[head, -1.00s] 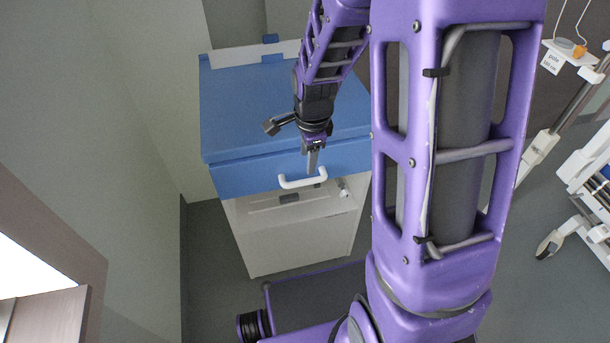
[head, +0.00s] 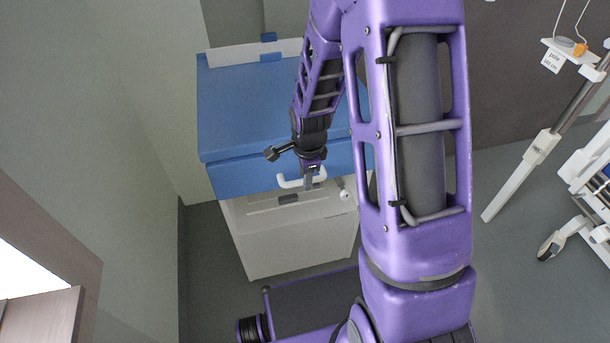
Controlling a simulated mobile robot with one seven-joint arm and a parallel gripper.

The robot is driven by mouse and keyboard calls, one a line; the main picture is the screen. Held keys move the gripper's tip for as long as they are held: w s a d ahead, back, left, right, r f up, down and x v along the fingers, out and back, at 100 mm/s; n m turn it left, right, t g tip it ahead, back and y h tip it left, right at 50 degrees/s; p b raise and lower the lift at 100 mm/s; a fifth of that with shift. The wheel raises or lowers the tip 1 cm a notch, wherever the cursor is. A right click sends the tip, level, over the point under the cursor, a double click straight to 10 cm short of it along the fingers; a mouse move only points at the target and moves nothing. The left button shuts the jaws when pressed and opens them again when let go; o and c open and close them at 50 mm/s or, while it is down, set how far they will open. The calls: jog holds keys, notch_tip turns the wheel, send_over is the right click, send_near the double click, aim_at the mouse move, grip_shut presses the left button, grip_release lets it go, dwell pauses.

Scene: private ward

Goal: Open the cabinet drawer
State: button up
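The cabinet (head: 290,245) stands against the wall, with a blue top (head: 245,105) and a pale body. Its blue drawer (head: 240,178) has a white loop handle (head: 289,183) on the front. The drawer front looks close to flush with the top's front edge. My gripper (head: 309,184) points down at the handle, and its fingertips overlap the handle's right part. Whether the fingers are open or closed around the handle cannot be made out at this size.
A wall runs close along the cabinet's left side. A pole stand (head: 540,145) and a white wheeled frame (head: 590,180) are at the right. The floor (head: 500,260) between is clear. A pale-topped wooden piece (head: 45,310) is at the lower left.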

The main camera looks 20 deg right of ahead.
grip_shut()
dwell(1.1)
